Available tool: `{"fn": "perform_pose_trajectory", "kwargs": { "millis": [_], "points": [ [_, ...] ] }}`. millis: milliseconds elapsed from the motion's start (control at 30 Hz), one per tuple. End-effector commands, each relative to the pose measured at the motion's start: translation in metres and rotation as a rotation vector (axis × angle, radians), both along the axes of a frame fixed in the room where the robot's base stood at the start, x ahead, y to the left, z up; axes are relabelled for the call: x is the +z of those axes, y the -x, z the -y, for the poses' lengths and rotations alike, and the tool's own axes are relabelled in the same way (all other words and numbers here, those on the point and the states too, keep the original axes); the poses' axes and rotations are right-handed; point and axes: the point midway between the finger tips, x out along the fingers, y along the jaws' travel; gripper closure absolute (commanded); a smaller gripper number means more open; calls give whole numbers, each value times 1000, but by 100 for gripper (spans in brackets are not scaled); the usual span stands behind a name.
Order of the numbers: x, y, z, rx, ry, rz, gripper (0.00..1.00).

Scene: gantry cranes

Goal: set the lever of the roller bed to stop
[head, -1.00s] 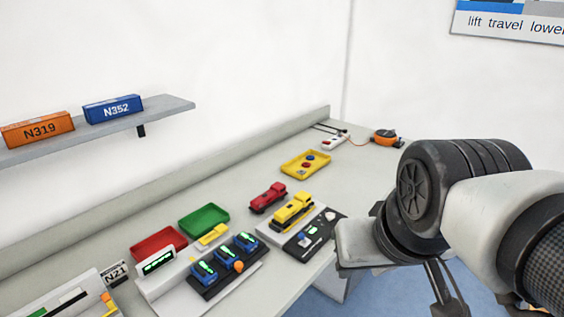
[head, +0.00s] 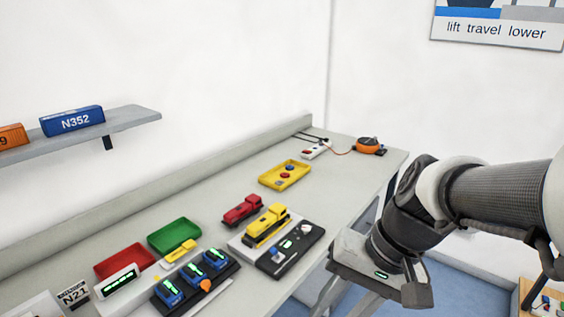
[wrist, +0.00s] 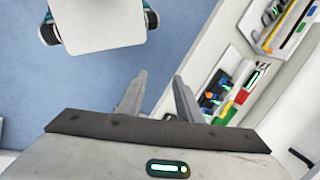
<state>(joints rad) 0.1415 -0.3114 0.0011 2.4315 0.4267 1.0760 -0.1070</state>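No part is readably labelled as the roller bed. A white unit (head: 112,291) with a small green display stands at the front left of the bench. Beside it is a black panel (head: 228,276) with several blue pieces with green marks and an orange piece (head: 205,284) at its front edge. A dark control box (head: 270,266) with a blue piece and a pale knob lies in front of the yellow locomotive (head: 267,226). I cannot tell which part is the lever. My gripper (wrist: 160,76) is open and empty in the wrist view, above the floor and apart from the bench.
A red tray (head: 124,260), a green tray (head: 174,234) and a red locomotive (head: 242,210) stand on the bench. Farther back are a yellow tray (head: 285,175) and an orange reel (head: 369,146). A shelf (head: 130,117) holds containers. Blue floor (wrist: 60,90) is clear below the gripper.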

Motion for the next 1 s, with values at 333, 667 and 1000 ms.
{"fn": "perform_pose_trajectory", "kwargs": {
  "millis": [333,667,1000],
  "points": [
    [-64,-66,-52,-364,-664,-407,67],
    [-136,-174,-5,-860,-1243,-460,67],
    [-173,-206,25,-1051,-1397,-407,67]
  ]
}}
